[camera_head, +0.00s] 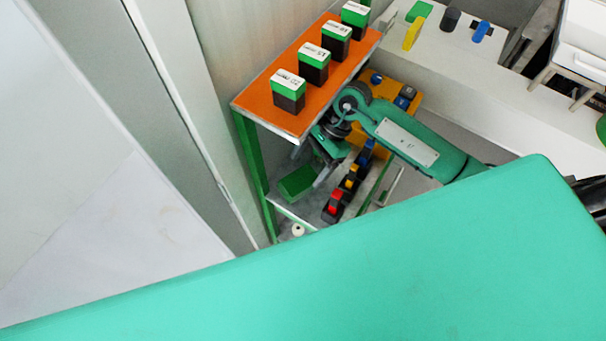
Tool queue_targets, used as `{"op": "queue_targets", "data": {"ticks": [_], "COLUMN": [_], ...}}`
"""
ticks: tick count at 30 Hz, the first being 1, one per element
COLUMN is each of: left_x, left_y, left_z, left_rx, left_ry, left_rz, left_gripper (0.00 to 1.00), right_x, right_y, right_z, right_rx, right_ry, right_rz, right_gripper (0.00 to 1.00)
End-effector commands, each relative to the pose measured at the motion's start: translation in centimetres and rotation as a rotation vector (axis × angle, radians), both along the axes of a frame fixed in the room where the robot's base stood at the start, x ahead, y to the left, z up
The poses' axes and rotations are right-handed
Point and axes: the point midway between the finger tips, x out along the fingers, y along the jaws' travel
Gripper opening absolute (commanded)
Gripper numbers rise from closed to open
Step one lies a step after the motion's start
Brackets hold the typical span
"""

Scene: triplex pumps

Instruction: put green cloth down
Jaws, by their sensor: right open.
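A green folded piece (297,183), which looks like the green cloth, lies on the lower shelf (292,213) of the rack, near its left edge. My right gripper (322,172) reaches in under the orange top shelf, just to the right of the green piece. Its jaws are open, with the fingers pointing down. They look close to the piece, but I cannot tell whether they touch it. The top shelf and my wrist partly hide the gripper. My left gripper is not in view.
Several green-and-black labelled boxes (288,92) stand on the orange top shelf (262,97). Red, yellow and blue items (347,186) stand in a row right of the gripper. A white counter (510,85) holds small coloured items. A wall is close on the left.

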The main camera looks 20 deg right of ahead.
Motion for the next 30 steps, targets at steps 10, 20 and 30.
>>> {"op": "queue_targets", "data": {"ticks": [10,20,30], "left_x": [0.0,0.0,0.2], "left_y": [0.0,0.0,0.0], "left_z": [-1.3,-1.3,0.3], "left_rx": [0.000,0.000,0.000], "left_ry": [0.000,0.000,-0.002], "left_rz": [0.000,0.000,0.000], "left_gripper": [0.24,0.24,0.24], "right_x": [0.4,0.4,2.5], "right_y": [-1.7,-1.7,-0.4], "right_z": [2.7,2.8,4.2], "right_rx": [0.000,0.000,0.150], "right_ry": [0.001,0.001,0.010], "right_rz": [0.001,0.001,-0.047], "right_gripper": [0.76,0.76,0.76]}}
